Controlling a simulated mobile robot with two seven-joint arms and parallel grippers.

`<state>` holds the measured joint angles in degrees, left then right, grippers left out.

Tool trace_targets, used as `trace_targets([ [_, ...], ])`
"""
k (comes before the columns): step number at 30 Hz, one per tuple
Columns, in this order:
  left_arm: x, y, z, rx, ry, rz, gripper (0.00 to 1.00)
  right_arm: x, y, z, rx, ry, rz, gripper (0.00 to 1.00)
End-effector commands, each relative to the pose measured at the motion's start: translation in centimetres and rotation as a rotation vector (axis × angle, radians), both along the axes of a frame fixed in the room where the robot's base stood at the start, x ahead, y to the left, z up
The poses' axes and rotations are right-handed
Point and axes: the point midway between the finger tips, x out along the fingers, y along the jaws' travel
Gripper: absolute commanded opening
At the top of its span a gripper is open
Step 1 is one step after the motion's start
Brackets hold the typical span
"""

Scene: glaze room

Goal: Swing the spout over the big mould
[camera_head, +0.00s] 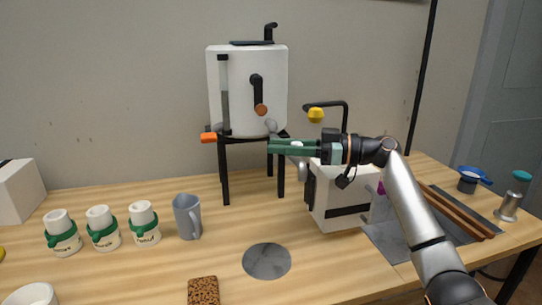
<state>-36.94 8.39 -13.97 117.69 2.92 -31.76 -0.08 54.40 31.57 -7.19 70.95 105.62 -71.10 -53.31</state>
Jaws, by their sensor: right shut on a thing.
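A white tank (228,75) stands on a black stand at the back. A grey spout (271,126) shows at its lower right, partly hidden by my right gripper (285,146). The gripper's green fingers are shut on what looks like this spout; the grip itself is hard to see. A small grey part, probably its end, shows just below the fingers. A white block with a dark band (335,213), which seems to be the big mould, stands below and right of the fingers, partly behind my right arm. My left gripper is not in view.
Three white containers with green bands (103,240) and a grey-blue jug (187,216) stand at left. A grey disc (266,261) lies in front, near a brown block (202,291). A black bent pipe (345,113) with a yellow ball (316,115) rises behind the arm.

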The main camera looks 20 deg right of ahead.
Motion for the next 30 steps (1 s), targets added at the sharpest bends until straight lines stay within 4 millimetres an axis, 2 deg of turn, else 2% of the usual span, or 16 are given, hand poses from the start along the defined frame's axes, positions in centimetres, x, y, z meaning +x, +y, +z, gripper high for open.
trace_targets([
  [9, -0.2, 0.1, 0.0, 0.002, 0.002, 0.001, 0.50, 0.0, -0.1, 0.1, 0.004, -0.001, 0.006, 0.00],
  [10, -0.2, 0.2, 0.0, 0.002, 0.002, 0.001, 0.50, 0.0, -0.1, 0.1, 0.004, -0.001, 0.006, 0.33],
  [18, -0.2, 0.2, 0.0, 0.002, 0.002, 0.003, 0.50, 0.0, 0.0, 0.0, 0.003, -0.001, 0.008, 0.62],
  [26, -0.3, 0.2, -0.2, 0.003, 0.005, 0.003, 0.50, -0.1, -0.1, 0.0, 0.002, -0.001, 0.008, 0.62],
  [30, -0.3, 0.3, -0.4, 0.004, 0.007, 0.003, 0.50, -0.6, -1.2, 0.0, 0.002, -0.001, 0.005, 0.62],
])
